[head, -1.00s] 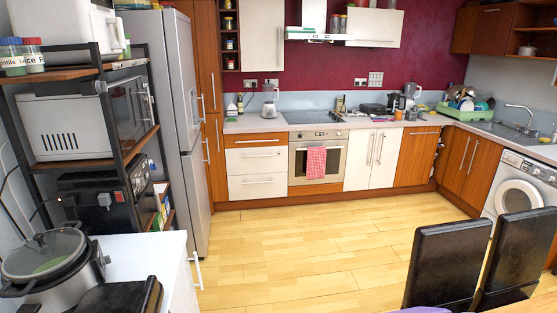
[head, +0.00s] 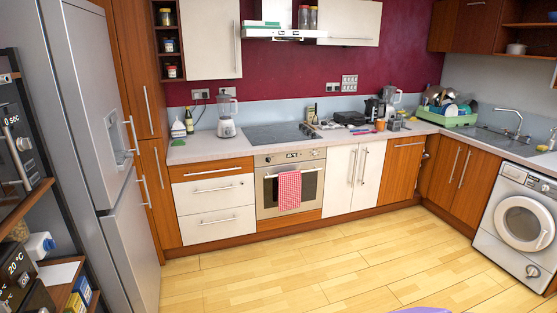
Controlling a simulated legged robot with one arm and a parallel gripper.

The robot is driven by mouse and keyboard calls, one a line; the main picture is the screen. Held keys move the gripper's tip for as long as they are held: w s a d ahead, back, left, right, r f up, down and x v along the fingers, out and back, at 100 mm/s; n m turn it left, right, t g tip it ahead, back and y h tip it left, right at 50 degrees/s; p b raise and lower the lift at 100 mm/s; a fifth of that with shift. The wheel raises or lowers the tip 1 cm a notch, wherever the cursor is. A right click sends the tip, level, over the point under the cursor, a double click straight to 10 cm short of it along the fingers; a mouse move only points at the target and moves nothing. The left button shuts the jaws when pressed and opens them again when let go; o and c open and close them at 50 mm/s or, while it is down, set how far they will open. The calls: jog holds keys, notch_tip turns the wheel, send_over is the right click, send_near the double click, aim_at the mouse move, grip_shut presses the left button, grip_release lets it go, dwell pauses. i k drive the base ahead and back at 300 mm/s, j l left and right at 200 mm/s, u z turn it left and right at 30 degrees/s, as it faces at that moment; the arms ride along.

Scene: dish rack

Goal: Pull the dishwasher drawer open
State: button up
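No front is clearly marked as a dishwasher drawer. A stack of drawers stands left of the oven: an orange wood top drawer (head: 212,170) and two white drawers, upper (head: 214,194) and lower (head: 217,226). Each has a horizontal bar handle, and all look shut. A wood front (head: 403,170) with a horizontal handle near its top stands right of the white double doors and looks closed. A white front-loading machine (head: 515,214) with a round door stands at the right, its door closed. My gripper is not in view.
A tall grey fridge (head: 90,150) stands at the left beside a shelf rack. The oven (head: 272,185) has a red towel (head: 289,190). A green dish rack (head: 450,117) with dishes sits on the counter near the sink (head: 500,140).

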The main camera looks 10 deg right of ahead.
aim_at(403, 155)
jog(key=i+z, duration=0.25)
jog(key=i, duration=0.4)
jog(key=i+z, duration=0.25)
jog(key=i, duration=0.4)
jog(key=i+j+z, duration=0.3)
jog(key=i, duration=0.3)
jog(key=i+l+z, duration=0.1)
jog(key=i+z, duration=0.15)
jog(key=i, duration=1)
jog(key=i+j+z, duration=0.25)
jog(key=i, duration=0.95)
jog(key=i+l, duration=0.15)
jog(key=i, duration=0.75)
jog(key=i+l+z, duration=0.15)
jog(key=i, duration=0.75)
